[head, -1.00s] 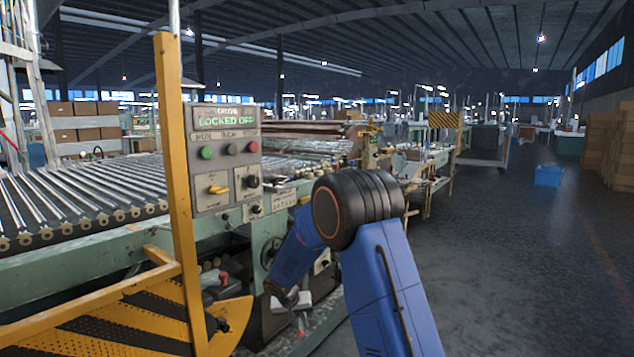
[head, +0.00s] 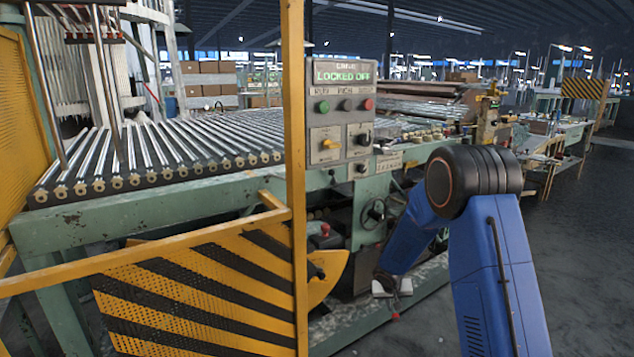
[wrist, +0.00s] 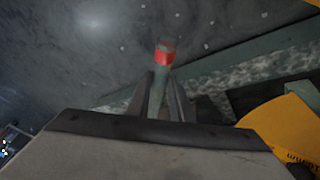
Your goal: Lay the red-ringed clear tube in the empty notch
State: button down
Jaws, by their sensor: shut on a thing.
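My gripper (head: 393,288) hangs low in front of the green machine, to the right of the striped guard. In the wrist view my gripper (wrist: 163,92) is shut on the red-ringed clear tube (wrist: 165,54). The tube's red end shows just past the fingers, above the dark floor. In the head view only a small red bit of it shows below the gripper. I cannot make out the empty notch.
A yellow post (head: 293,150) and a striped guard (head: 205,290) stand before the machine. A control panel (head: 341,115) reading "LOCKED OFF" is behind the post. A yellow mesh panel (head: 20,130) stands at far left. The floor at right is open.

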jog(key=s+f+n, duration=0.1)
jog(key=s+f, duration=0.7)
jog(key=f, duration=0.4)
jog(key=shift+s+a+f+y, duration=0.3)
jog(key=shift+s+a+f, duration=0.05)
jog(key=shift+a+f, duration=0.1)
jog(key=shift+r, duration=0.1)
dwell(1.2)
